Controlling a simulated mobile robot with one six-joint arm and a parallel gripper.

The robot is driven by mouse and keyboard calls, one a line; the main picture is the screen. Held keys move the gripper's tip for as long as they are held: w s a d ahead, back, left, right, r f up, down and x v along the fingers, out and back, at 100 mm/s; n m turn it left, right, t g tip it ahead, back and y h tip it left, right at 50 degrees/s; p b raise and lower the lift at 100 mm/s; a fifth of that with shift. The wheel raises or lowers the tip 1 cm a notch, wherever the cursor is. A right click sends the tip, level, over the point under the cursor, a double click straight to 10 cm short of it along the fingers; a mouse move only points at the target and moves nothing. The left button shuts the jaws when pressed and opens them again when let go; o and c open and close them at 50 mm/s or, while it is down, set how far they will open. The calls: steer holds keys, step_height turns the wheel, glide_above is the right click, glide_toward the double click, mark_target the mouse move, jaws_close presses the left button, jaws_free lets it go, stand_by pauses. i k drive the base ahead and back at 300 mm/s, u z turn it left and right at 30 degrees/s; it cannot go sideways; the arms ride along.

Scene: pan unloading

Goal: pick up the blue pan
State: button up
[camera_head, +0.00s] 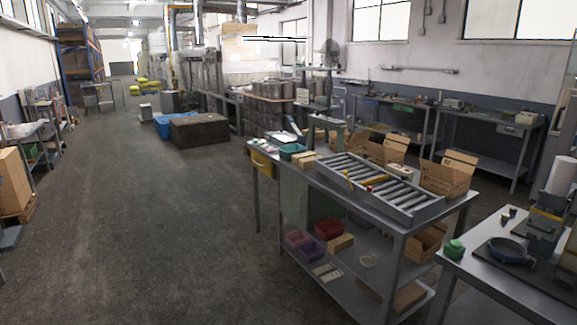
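A dark blue-grey pan (507,251) sits upright on the grey table (482,283) at the lower right. It rests on or against a dark flat mat or board. I cannot make out its handle clearly. My gripper and arm are not in view.
A workbench with a roller conveyor (380,188) and cardboard boxes (449,173) stands left. Open floor (130,220) lies at left.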

mark_target(507, 249)
steer(key=u, duration=1.4)
steer(key=k, duration=0.1)
steer(key=z, duration=2.75)
